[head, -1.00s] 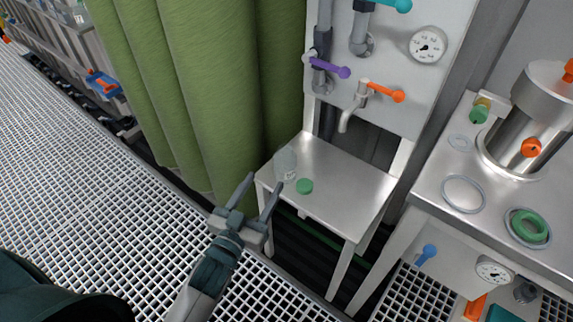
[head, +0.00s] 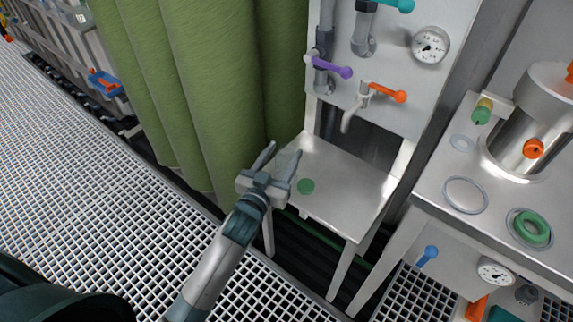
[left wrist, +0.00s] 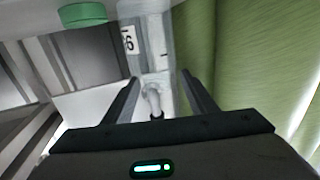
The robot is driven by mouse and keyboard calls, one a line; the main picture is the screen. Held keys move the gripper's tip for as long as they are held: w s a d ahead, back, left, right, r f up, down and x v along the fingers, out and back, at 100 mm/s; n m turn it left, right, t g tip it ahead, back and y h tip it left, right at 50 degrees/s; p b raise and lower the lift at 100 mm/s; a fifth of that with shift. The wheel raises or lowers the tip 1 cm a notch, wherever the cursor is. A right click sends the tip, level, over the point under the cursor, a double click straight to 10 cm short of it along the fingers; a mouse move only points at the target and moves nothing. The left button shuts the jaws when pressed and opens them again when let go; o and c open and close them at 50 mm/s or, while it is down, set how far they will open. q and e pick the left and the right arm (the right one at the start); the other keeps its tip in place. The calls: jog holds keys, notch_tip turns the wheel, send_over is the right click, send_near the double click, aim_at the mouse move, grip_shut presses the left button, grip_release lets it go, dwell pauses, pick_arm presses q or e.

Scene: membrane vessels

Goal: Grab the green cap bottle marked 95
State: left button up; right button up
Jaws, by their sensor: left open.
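A clear bottle (head: 288,160) stands on the small metal table (head: 345,180), partly hidden behind my left gripper's fingers. In the left wrist view the clear bottle (left wrist: 155,40) is ahead of the fingers, with a white label (left wrist: 130,40) showing one digit like a 6; the full number is not readable. A green cap (head: 306,186) lies apart on the table to the right of the bottle; it also shows in the left wrist view (left wrist: 83,14). My left gripper (head: 284,150) is open at the table's left edge, its fingers pointing toward the bottle. My right gripper is not in view.
A green curtain (head: 215,90) hangs close to the left of the table. A panel with a tap (head: 350,115), a purple handle (head: 336,70) and a gauge (head: 430,44) stands behind it. A metal bench (head: 480,160) stands right. The table's right half is clear.

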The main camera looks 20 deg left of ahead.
pick_arm(q)
jog(key=shift+w, duration=0.1)
jog(key=w, duration=0.3)
jog(key=w+d, duration=0.1)
jog(key=w, duration=0.1)
jog(key=shift+f, duration=0.15)
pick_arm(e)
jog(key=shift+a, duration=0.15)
pick_arm(q)
jog(key=shift+c, duration=0.3)
grip_shut()
notch_tip(320, 180, up, 10)
jog(key=p, duration=0.1)
jog(key=shift+p, duration=0.35)
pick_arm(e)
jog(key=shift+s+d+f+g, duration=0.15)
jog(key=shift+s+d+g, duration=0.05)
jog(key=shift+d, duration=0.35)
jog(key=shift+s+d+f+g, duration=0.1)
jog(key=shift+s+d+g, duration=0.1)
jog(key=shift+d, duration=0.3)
